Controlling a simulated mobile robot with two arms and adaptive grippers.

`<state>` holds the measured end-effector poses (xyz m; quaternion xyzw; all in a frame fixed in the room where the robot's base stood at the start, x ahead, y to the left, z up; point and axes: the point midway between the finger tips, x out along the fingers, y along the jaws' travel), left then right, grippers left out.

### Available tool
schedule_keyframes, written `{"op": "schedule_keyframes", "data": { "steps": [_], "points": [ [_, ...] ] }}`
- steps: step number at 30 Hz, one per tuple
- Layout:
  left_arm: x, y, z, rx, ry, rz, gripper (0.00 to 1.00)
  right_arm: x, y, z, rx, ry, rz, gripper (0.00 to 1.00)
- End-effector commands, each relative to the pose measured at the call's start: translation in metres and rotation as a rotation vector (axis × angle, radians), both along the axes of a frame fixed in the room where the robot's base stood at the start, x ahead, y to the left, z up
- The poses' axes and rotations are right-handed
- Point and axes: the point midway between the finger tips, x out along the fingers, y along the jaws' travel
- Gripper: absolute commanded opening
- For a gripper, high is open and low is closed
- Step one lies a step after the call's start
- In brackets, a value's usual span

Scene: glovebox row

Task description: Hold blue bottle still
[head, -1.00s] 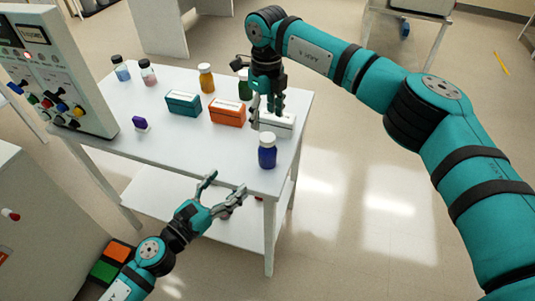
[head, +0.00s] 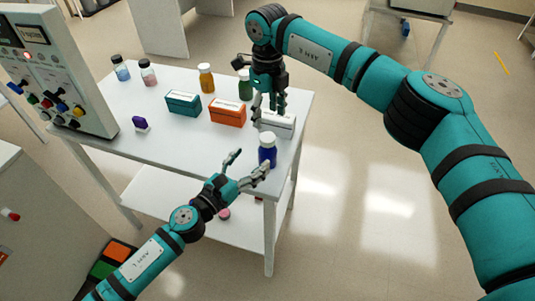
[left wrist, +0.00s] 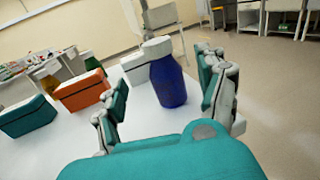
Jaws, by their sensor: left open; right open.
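The blue bottle (head: 267,151) with a white cap stands upright near the table's front right corner. It also shows in the left wrist view (left wrist: 170,84), between and beyond the spread fingers. My left gripper (head: 250,165) is open and empty, at the front edge of the table just left of the bottle. In the left wrist view its fingers (left wrist: 165,95) stand apart on either side of the bottle; I see no clear contact. My right gripper (head: 269,112) is open, pointing down beside the white box (head: 281,124), behind the bottle.
An orange box (head: 228,112), a teal box (head: 183,103), a green bottle (head: 245,86) and an amber bottle (head: 206,78) stand on the white table (head: 185,140). A purple object (head: 139,123) and a control panel (head: 55,75) are at left. The table's front middle is clear.

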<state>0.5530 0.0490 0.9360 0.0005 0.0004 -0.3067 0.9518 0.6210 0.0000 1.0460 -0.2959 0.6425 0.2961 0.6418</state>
Motion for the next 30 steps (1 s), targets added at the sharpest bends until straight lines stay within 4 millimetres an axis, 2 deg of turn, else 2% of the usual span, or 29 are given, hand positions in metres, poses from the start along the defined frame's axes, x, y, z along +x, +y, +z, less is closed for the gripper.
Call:
{"op": "schedule_keyframes", "data": {
  "steps": [6,13,26,27,30],
  "points": [
    [0.036,-0.025,0.001,-0.004,0.000,0.001,0.74,0.000,0.000,0.000,0.000,0.000,0.000,0.59],
    [0.060,-0.043,0.001,-0.003,0.000,0.000,0.74,0.000,0.000,0.000,0.000,0.000,0.000,0.59],
    [0.068,-0.049,0.000,-0.002,0.001,0.000,0.74,0.000,0.000,0.000,0.000,0.000,0.000,0.59],
    [0.068,-0.049,0.000,-0.002,0.001,0.000,0.72,0.000,0.000,0.000,0.000,0.000,0.000,0.59],
    [0.068,-0.049,0.000,-0.002,0.001,0.000,0.59,0.000,0.000,0.000,0.000,0.000,0.000,0.59]
  ]
}}
